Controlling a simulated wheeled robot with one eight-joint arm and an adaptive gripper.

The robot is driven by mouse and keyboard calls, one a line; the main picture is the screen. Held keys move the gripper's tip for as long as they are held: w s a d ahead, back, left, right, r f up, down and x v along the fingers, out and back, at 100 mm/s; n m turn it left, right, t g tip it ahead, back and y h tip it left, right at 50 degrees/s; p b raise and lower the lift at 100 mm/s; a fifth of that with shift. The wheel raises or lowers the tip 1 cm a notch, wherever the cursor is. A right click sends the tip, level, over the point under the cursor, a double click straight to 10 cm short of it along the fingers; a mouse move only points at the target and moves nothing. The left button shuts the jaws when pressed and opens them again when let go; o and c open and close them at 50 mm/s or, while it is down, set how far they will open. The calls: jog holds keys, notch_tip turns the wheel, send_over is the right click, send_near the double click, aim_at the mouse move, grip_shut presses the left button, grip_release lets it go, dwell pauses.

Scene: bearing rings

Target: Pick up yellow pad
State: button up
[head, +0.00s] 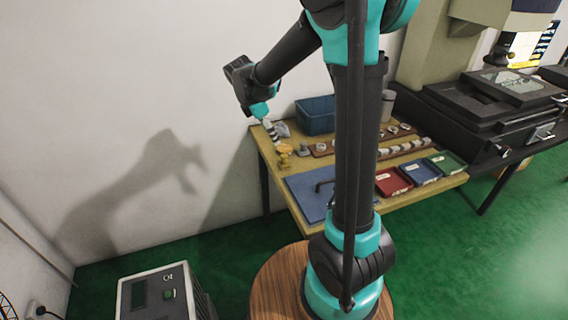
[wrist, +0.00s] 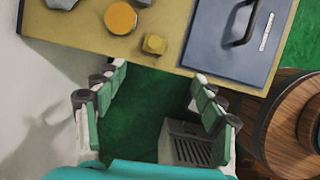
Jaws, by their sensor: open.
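Two yellow things lie close together on the table's near left part: a round orange-yellow disc (wrist: 120,18) and a smaller yellow block (wrist: 154,44) nearer the edge. I cannot tell for sure which is the pad. In the head view the round yellow piece (head: 284,148) shows just below and right of my gripper (head: 270,127). In the wrist view my gripper (wrist: 160,76) is open and empty. Its fingers point toward the table edge, with green floor between them, and both yellow things lie beyond the fingertips.
The tan table (head: 412,156) holds a blue-grey panel with a black handle (wrist: 232,35), a blue bin (head: 315,116), metal parts and red, blue and green trays (head: 393,182). A white wall stands at left. A round wooden stool (wrist: 288,125) and a grey box (head: 157,292) are nearby.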

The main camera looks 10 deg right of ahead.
jog(key=w+a+n, duration=0.1)
send_near(283, 156)
jog(key=x, duration=0.6)
jog(key=shift+w+a+f, duration=0.15)
jog(key=shift+a+f, duration=0.1)
jog(key=shift+f, duration=0.15)
jog(key=shift+d+x, duration=0.15)
jog(key=shift+x, duration=1.25)
jog(key=shift+d+x, duration=0.15)
jog(key=shift+x, duration=1.25)
jog(key=shift+r, duration=0.1)
jog(key=shift+c, duration=0.3)
jog(key=c, duration=1.3)
jog(key=shift+r, duration=0.15)
